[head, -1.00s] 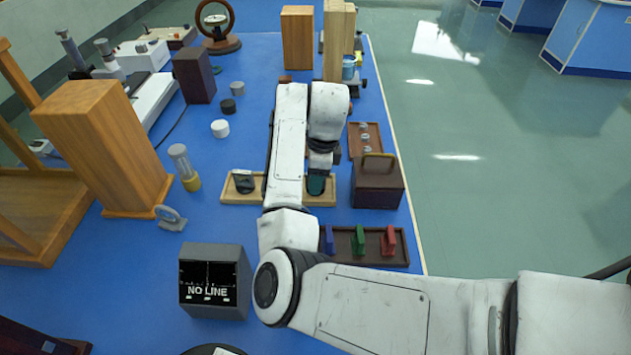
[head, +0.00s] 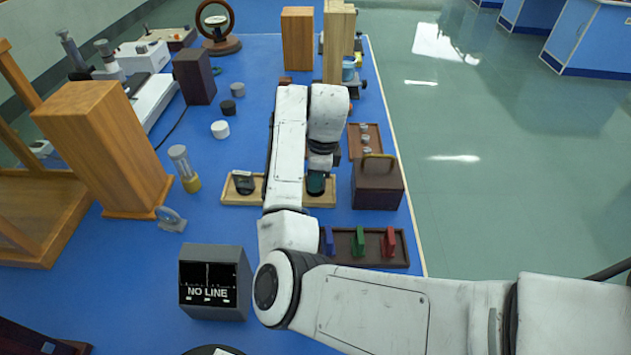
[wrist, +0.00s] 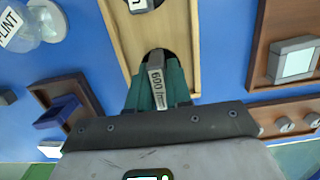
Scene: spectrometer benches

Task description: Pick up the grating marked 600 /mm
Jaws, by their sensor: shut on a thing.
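In the wrist view my gripper (wrist: 157,72) has its teal fingers closed around the grating marked 600 /mm (wrist: 157,88). Its pale label faces the camera between the fingers; part of its dark body is hidden by them. In the head view my gripper (head: 317,184) is at the right end of the light wooden tray (head: 229,198), and the grating there is mostly hidden. I cannot tell whether it is clear of the tray. Another dark grating (head: 244,184) with a white label lies at the tray's left end.
A dark box with a handle (head: 377,188) stands close right of my gripper. A dark tray with blue, green and red pieces (head: 343,257) lies nearer. A NO LINE display (head: 214,283) stands at front left.

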